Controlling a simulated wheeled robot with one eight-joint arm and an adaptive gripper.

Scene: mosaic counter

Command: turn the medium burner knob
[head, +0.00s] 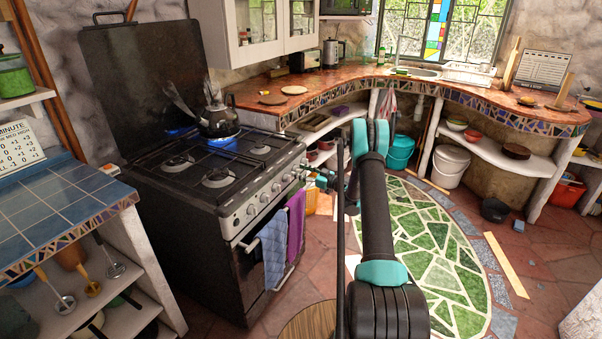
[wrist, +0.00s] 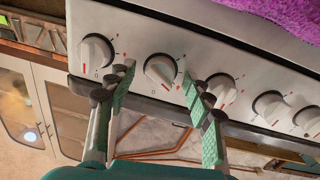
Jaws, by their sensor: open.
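The black stove (head: 185,215) has a pale front panel with a row of several white knobs. In the wrist view a white knob (wrist: 160,70) with red marks around it sits between and beyond my gripper's two teal fingers. More white knobs stand on either side of it, one to the left (wrist: 97,50) and one to the right (wrist: 222,88). I cannot tell from labels which one is the medium burner knob. My gripper (wrist: 161,82) is open and empty, with its fingertips close to the panel; contact cannot be told. In the head view my gripper (head: 320,178) is at the panel's right end.
A dark kettle (head: 219,121) stands over a blue flame on a rear burner. A blue towel (head: 273,251) and a purple towel (head: 296,220) hang on the oven's front bar. A tiled counter (head: 62,205) is at left. The floor right of the stove is open.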

